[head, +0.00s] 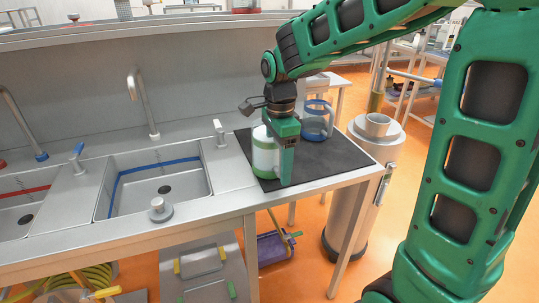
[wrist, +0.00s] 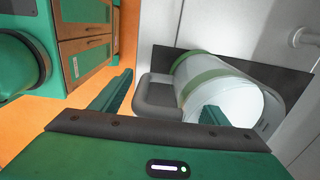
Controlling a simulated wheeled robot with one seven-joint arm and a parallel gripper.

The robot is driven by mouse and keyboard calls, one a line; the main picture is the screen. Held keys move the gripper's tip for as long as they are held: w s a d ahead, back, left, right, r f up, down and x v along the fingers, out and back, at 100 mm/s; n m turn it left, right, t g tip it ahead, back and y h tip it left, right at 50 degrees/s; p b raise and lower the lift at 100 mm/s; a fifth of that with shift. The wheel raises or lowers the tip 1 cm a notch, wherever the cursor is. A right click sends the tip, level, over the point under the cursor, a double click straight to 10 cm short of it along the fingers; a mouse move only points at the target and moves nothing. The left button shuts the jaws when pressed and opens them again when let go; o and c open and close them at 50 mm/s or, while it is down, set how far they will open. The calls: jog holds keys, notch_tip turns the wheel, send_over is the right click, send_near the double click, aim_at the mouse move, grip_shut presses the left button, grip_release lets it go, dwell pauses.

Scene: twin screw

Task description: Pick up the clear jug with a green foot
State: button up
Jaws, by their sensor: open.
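The jug with a green foot (head: 263,156) stands on the dark mat near the front of the counter, partly hidden behind my gripper in the head view. It looks whitish and see-through, with green at its base. In the wrist view the jug (wrist: 225,90) shows a green band and a grey loop handle (wrist: 147,98) on its left. My gripper (head: 284,176) points down beside the jug. In the wrist view my gripper (wrist: 168,92) is open, with the handle showing between its two fingers. I cannot tell whether the fingers touch the jug.
A second clear jug with blue bands (head: 317,122) stands behind on the dark mat (head: 345,155). A sink basin (head: 160,188) with a tap (head: 143,100) lies to the left. A grey cylindrical bin (head: 360,185) stands right of the counter.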

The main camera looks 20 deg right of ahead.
grip_shut()
jog(key=shift+w, duration=0.1)
jog(key=shift+r, duration=0.1)
jog(key=shift+r, duration=0.9)
jog(key=shift+s+a+r, duration=0.1)
jog(key=shift+s+r, duration=0.05)
jog(key=shift+r, duration=0.5)
jog(key=shift+s+a+r, duration=0.1)
jog(key=shift+r, duration=0.5)
jog(key=s+a+r, duration=0.6)
jog(key=s+a, duration=0.1)
jog(key=s, duration=0.1)
jog(key=shift+s+r, duration=0.3)
